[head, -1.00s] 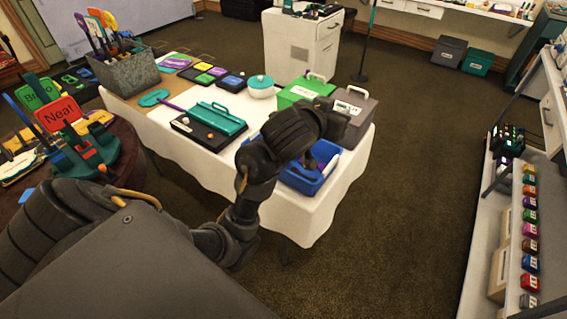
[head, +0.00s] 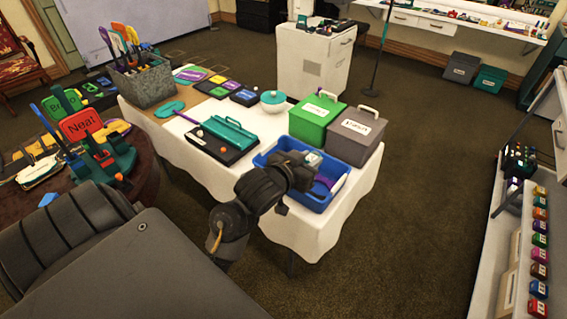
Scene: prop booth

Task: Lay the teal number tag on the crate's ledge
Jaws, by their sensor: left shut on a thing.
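The blue crate (head: 334,193) stands at the front right of the white-covered table. My left gripper (head: 308,169) is over the crate, and my wrist hides part of its inside and near wall. The gripper is shut on a small pale teal piece, which looks like the teal number tag (head: 313,158). Its number cannot be read, and the fingertips are mostly hidden. Something purple and dark lies inside the crate. I cannot tell whether the tag touches the crate or its ledge. My right gripper is not in view.
A green box (head: 312,120) and a grey box (head: 352,138) with handles stand right behind the crate. A black case with a teal lid (head: 228,136) lies to its left. A round table with signs (head: 80,125) is at the left. The floor to the right is open.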

